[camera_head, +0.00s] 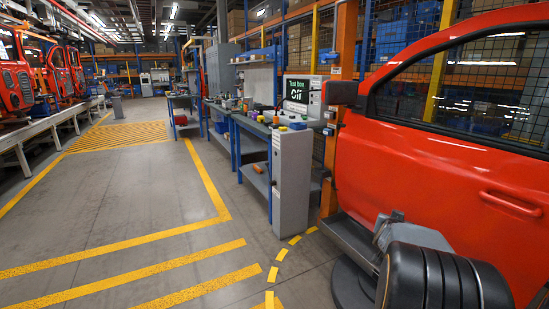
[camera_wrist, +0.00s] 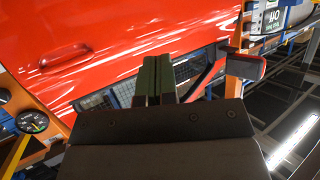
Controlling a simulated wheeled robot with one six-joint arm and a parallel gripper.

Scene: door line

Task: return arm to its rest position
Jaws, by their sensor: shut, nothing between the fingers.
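My gripper (camera_wrist: 157,72) shows in the wrist view, its two dark green fingers side by side with no gap and nothing between them. It points toward the large red door (camera_wrist: 120,30), which fills the upper part of that view and looks turned over. I cannot tell how far the fingertips are from the door. In the head view the red door (camera_head: 435,165) stands at the right with its window, handle (camera_head: 511,203) and dark mirror (camera_head: 340,93). The gripper's fingers do not show in the head view.
A grey post (camera_head: 291,180) with buttons and a screen (camera_head: 297,90) stand left of the door. Workbenches (camera_head: 250,128) line the aisle behind. More red doors (camera_head: 12,75) hang at the far left. The yellow-marked floor (camera_head: 120,225) is clear. A round gauge (camera_wrist: 32,121) shows in the wrist view.

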